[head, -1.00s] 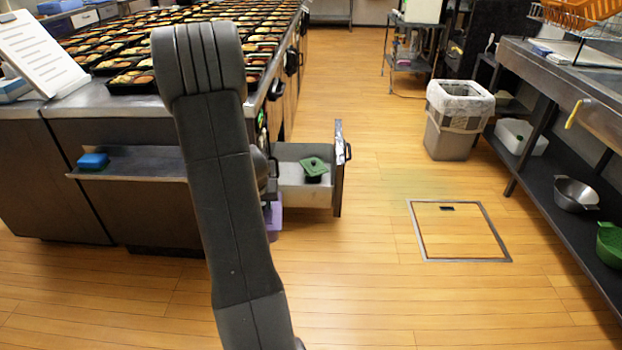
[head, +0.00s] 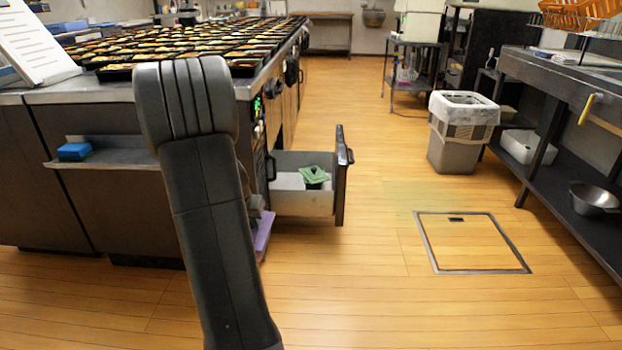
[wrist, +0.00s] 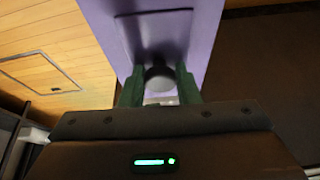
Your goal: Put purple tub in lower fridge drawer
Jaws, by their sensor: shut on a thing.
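The purple tub shows in the wrist view (wrist: 198,40), filling the upper middle. My gripper (wrist: 160,82) is shut on it, with green fingers on both sides of a dark round knob. In the head view a part of the purple tub (head: 263,238) shows beside my arm, low in front of the counter; my gripper is hidden there behind my arm. The open fridge drawer (head: 300,203) sticks out of the counter's right side, above and to the right of the tub. A green lidded container (head: 314,176) sits inside it. Whether this is the lower drawer I cannot tell.
The counter (head: 80,92) carries many bento trays. A small shelf with a blue sponge (head: 74,151) juts from its front. A bin (head: 458,140) and a rack (head: 560,150) stand at the right. The floor between is clear, with a framed hatch (head: 470,243).

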